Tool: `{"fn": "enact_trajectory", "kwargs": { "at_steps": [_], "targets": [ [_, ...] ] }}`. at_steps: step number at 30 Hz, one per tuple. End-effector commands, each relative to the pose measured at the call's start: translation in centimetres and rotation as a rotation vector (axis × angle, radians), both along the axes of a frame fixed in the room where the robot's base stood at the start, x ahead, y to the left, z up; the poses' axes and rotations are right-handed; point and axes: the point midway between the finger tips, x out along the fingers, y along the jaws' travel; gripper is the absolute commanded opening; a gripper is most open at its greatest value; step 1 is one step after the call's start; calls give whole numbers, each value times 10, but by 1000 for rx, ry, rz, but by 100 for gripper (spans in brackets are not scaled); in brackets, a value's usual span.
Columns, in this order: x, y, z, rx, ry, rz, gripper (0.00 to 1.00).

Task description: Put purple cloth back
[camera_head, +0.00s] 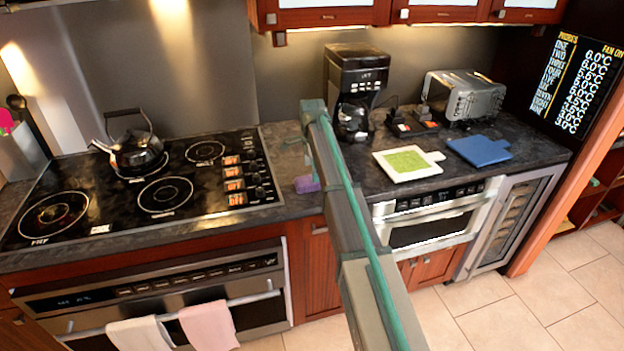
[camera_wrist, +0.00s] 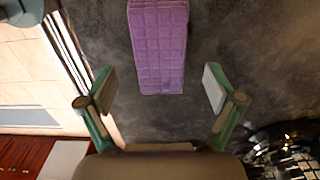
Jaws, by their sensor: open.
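The purple cloth (camera_head: 307,184) lies as a small flat block near the counter's front edge, just right of the stove in the head view. In the wrist view, the cloth (camera_wrist: 158,48) is a long rectangle with a grid pattern, lying on dark stone. My gripper (camera_wrist: 158,88) is open above the counter, its two green-edged fingers apart. The cloth's near end shows between the fingertips, with a gap on each side; the fingers do not hold it. The height between fingers and cloth is hard to judge. In the head view, my arm hides part of the counter.
The stove (camera_head: 160,190) with a kettle (camera_head: 136,150) is on the left. A coffee maker (camera_head: 353,90), toaster (camera_head: 465,97), white board with green (camera_head: 408,164) and blue board (camera_head: 480,150) stand right. White (camera_head: 140,334) and pink (camera_head: 208,325) towels hang on the oven handle.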

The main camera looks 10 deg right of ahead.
Motion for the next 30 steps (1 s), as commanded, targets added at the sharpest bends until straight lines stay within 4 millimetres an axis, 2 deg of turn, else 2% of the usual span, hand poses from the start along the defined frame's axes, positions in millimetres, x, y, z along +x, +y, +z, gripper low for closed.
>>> {"fn": "enact_trajectory", "kwargs": {
  "at_steps": [9,15,28,30],
  "targets": [
    [2,0,59,0,-2,0,92],
    [1,0,80,0,-1,0,92],
    [0,0,85,0,0,0,92],
    [-6,-4,80,0,0,2,92]
  ]
}}
